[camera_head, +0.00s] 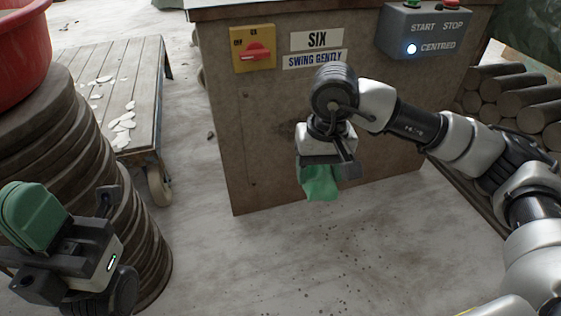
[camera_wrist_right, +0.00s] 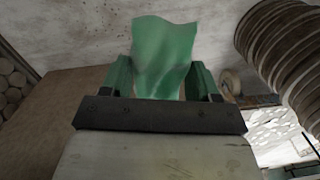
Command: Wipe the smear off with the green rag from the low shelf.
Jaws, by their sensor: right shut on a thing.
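The green rag (camera_head: 319,183) hangs from my right gripper (camera_head: 330,165), in front of the cabinet and above the floor. In the right wrist view the rag (camera_wrist_right: 165,58) is pinched between the two fingers (camera_wrist_right: 160,85) and spreads beyond them. My left gripper (camera_head: 75,245) is at the lower left, beside a stack of round slabs. A rounded green piece (camera_head: 36,214) shows at it; I cannot tell whether it is part of the arm or held, nor the jaw state. I cannot make out a clear smear. The low shelf is not clearly identifiable.
A cabinet (camera_head: 235,130) carries a yellow switch (camera_head: 253,48), labels and a grey button box (camera_head: 425,35). A wheeled cart (camera_head: 95,65) with pale scraps stands at the left, behind the slab stack (camera_head: 150,260) and red tub (camera_head: 20,50). Dark specks dot the open floor (camera_head: 250,260). Logs (camera_head: 515,90) lie right.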

